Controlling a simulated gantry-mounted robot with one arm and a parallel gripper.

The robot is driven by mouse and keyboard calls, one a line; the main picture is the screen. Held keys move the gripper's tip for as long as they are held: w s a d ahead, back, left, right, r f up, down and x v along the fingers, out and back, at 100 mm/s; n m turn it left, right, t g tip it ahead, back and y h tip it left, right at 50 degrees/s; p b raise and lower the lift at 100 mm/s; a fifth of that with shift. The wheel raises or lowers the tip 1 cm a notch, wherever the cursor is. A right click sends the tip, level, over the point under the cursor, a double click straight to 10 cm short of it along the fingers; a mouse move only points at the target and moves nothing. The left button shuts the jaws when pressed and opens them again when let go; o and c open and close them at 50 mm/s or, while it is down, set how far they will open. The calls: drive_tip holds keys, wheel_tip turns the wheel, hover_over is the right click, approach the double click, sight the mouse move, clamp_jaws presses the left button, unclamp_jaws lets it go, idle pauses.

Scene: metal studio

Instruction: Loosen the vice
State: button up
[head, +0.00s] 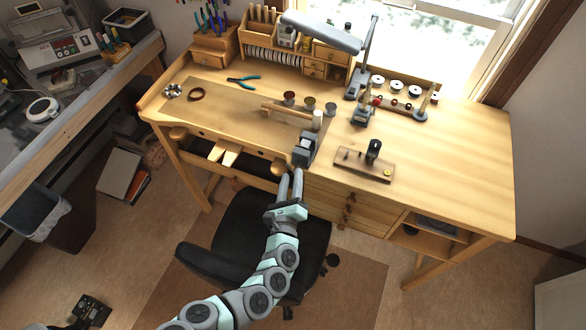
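A small dark grey vice (306,149) is mounted at the front edge of the wooden workbench (455,165), near its middle. Its jaws are too small to tell how far apart they are. My gripper (292,178) is just in front of the vice, below it in the head view, with its fingers pointing at it. The two pale grey fingers show with a narrow gap between them, and I see nothing held. The vice handle cannot be made out, and I cannot tell whether the fingertips touch the vice.
A black chair (240,240) stands under my arm. A wooden block with a black tool (373,152) lies right of the vice. Several small tins (309,103), a lamp (325,35) and pliers (243,80) are farther back. Drawers (345,210) are below the bench top.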

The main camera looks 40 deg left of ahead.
sight(293, 171)
drive_tip(key=x, duration=0.3)
drive_tip(key=shift+w+a+f, duration=0.1)
drive_tip(key=shift+w+a, duration=0.1)
clamp_jaws()
idle(0.3)
